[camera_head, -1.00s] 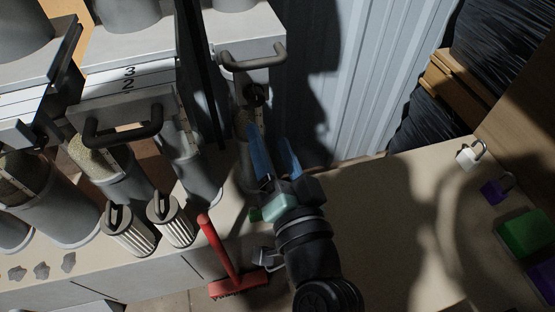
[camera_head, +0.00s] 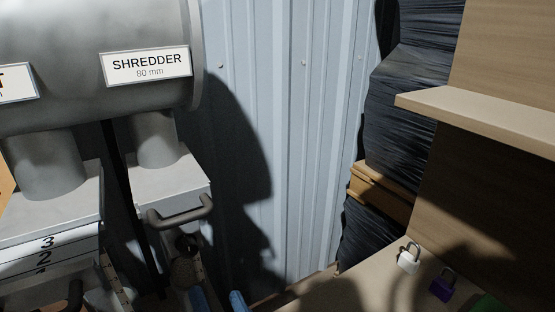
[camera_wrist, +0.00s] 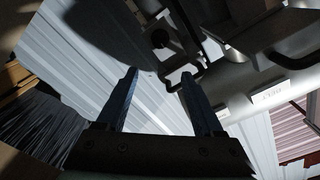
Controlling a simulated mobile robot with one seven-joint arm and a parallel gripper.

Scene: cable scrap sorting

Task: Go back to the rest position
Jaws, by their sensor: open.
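My gripper shows in the wrist view (camera_wrist: 158,85) with its two blue fingers spread apart and nothing between them. In the head view only the blue fingertips (camera_head: 219,301) show at the bottom edge, in front of the machine's lower right part. The rest of my gripper and arm is below that picture. In the wrist view a grey corrugated wall and a dark handle (camera_wrist: 186,78) lie beyond the fingers, apart from them as far as I can tell.
The shredder (camera_head: 95,60) with its label fills the upper left, above a handled unit (camera_head: 180,212). A corrugated wall (camera_head: 290,120) stands behind. At right are black wrapped stacks (camera_head: 405,120), a wooden shelf (camera_head: 490,115), a white padlock (camera_head: 408,261) and a purple padlock (camera_head: 442,286).

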